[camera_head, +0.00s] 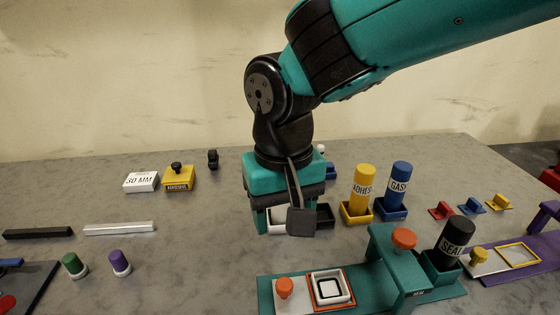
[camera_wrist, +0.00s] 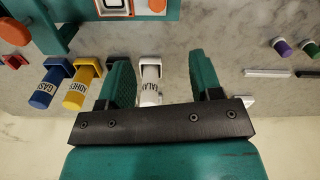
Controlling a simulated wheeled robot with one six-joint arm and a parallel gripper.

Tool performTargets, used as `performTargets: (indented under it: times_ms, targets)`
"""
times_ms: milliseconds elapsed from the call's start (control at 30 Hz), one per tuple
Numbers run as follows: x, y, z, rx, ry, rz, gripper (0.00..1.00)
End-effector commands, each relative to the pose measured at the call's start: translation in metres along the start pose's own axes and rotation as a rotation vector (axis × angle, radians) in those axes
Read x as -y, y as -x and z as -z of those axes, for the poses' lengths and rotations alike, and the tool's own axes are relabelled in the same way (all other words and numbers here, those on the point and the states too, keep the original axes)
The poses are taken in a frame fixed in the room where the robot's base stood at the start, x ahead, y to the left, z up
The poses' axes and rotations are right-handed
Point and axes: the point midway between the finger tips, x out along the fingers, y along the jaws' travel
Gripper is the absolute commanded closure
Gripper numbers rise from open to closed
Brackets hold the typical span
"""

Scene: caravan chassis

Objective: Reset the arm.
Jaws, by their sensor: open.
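My gripper (camera_head: 284,218) hangs below my bent arm over the middle of the grey worktop, pointing down. Its two teal fingers are apart in the wrist view (camera_wrist: 162,75), with nothing gripped. A white labelled tube (camera_wrist: 151,85) shows in the gap between the fingers in that view. I cannot tell how far below the fingertips it is. In the head view my gripper hides most of that spot.
A yellow tube (camera_head: 363,185) and a blue tube (camera_head: 399,180) stand right of my gripper. A teal fixture (camera_head: 390,285) with a black tube (camera_head: 455,238) is in front. Blocks (camera_head: 141,182) and bars (camera_head: 119,229) lie left, with bare worktop between.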

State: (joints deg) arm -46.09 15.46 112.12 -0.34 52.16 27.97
Motion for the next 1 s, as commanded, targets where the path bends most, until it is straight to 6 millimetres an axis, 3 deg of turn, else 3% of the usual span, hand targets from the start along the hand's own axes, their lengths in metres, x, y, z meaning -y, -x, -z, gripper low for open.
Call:
performTargets:
  times_ms: [167, 300, 400, 533, 667, 1000]
  targets:
    - [-0.042, 0.015, -0.024, -0.012, 0.053, 0.072, 0.41]
    - [-0.084, 0.028, -0.072, -0.055, 0.151, 0.182, 0.41]
    - [-0.098, 0.03, -0.106, -0.1, 0.215, 0.25, 0.41]
    - [-0.102, 0.03, -0.135, -0.148, 0.271, 0.304, 0.41]
    - [-0.101, 0.029, -0.145, -0.164, 0.294, 0.322, 0.41]
    - [-0.101, 0.028, -0.144, -0.163, 0.295, 0.322, 0.41]
